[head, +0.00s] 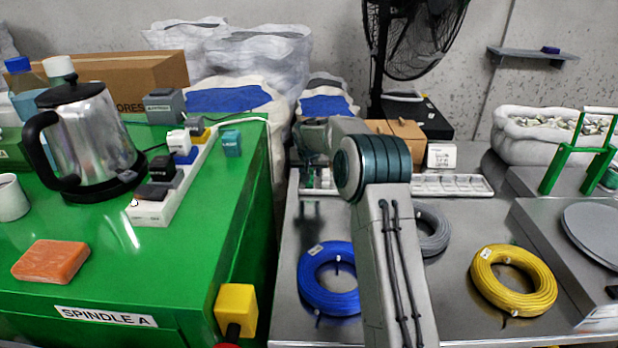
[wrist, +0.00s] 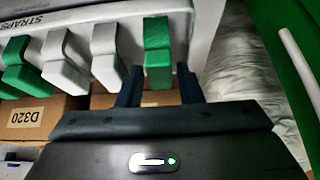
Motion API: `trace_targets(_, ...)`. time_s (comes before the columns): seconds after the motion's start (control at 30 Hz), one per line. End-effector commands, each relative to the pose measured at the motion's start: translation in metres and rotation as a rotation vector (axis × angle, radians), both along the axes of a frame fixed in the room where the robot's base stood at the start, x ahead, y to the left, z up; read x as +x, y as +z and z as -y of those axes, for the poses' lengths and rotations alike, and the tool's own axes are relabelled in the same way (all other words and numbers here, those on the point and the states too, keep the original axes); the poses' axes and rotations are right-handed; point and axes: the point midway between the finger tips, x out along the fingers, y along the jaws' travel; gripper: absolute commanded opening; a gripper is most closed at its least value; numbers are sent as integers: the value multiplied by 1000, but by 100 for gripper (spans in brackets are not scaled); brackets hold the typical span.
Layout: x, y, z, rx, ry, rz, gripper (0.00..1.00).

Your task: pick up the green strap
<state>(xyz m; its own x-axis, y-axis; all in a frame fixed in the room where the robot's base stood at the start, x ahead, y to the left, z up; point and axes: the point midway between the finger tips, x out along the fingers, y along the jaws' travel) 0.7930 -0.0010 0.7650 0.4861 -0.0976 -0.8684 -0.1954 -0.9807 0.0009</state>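In the wrist view, a green strap (wrist: 157,50) hangs at the right end of a row of straps on a pale rack (wrist: 60,12) lettered "STRAPS". My gripper (wrist: 160,82) is below it with its two dark fingers apart, one on each side of the strap's lower end. There is a gap at the right finger; I cannot tell whether the left finger touches the strap. Another green strap (wrist: 14,52) hangs at the far left of the row. In the head view my arm shows, but I cannot make out the gripper or the straps.
White straps (wrist: 104,50) hang just left of the gripper. Cardboard boxes, one marked D320 (wrist: 28,115), sit below the rack. In the head view, a blue cable coil (head: 328,280) and a yellow coil (head: 513,280) lie on the metal table beside my arm.

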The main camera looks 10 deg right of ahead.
Motion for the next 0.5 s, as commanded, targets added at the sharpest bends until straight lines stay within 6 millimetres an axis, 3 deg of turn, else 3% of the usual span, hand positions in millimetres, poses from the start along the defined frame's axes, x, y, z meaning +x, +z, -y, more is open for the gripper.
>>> trace_targets(0.1,6,-9,1,1,0,1,33)
trace_targets(0.37,7,-10,1,0,0,2,33)
trace_targets(0.5,7,-10,1,0,0,2,1)
